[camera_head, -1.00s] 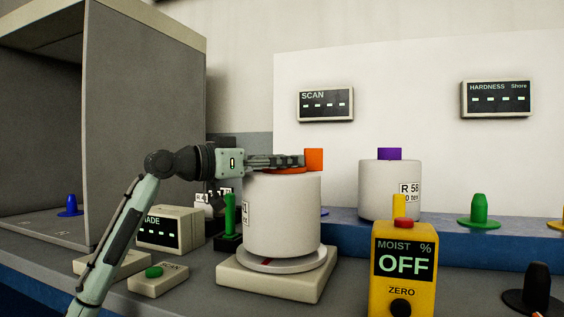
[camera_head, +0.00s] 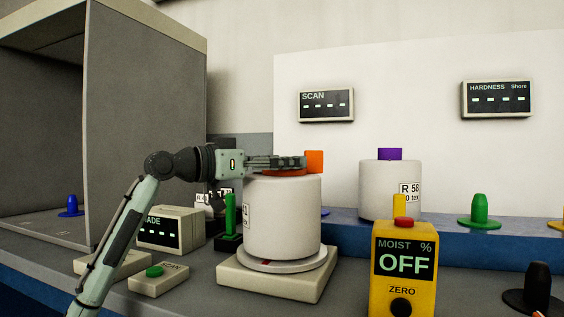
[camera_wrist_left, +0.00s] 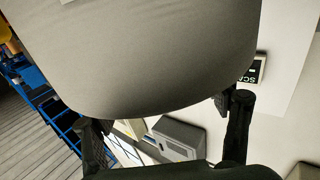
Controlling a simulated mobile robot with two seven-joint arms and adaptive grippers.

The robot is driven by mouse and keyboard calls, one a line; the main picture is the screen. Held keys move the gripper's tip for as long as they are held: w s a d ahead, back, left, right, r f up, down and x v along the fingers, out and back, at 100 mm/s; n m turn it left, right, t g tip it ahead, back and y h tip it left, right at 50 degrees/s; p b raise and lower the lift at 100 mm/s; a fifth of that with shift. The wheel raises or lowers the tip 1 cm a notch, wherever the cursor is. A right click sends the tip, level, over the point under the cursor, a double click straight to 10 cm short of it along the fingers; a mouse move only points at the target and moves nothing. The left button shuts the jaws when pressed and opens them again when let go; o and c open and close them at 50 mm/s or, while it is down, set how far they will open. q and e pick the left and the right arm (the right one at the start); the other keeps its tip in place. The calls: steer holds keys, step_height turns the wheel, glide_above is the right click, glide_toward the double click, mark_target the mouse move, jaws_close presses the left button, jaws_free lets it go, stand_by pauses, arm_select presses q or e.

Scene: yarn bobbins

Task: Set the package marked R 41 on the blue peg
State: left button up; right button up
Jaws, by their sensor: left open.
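A large white package (camera_head: 283,222) with an orange core (camera_head: 314,161) stands upright on a round plate on a low beige block. Its label (camera_head: 247,215) is turned edge-on at the left and I cannot read it fully. My left gripper (camera_head: 302,162) is open and lies level across the package top, by the orange core. In the left wrist view the package (camera_wrist_left: 140,60) fills the upper part, beyond the gripper's spread fingers (camera_wrist_left: 168,128). A blue peg (camera_head: 70,207) stands empty in the grey booth at left. My right gripper is not in view.
A package marked R 58 (camera_head: 388,190) with a purple core stands on the blue shelf (camera_head: 450,243), beside an empty green peg (camera_head: 479,211). A yellow moisture meter (camera_head: 402,268) stands in front. A green post (camera_head: 230,213) and grade box (camera_head: 171,230) stand left of the large package.

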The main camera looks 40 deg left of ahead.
arm_select(q)
steer(key=v, duration=1.2)
steer(key=shift+r, duration=0.1)
steer(key=shift+s, duration=0.1)
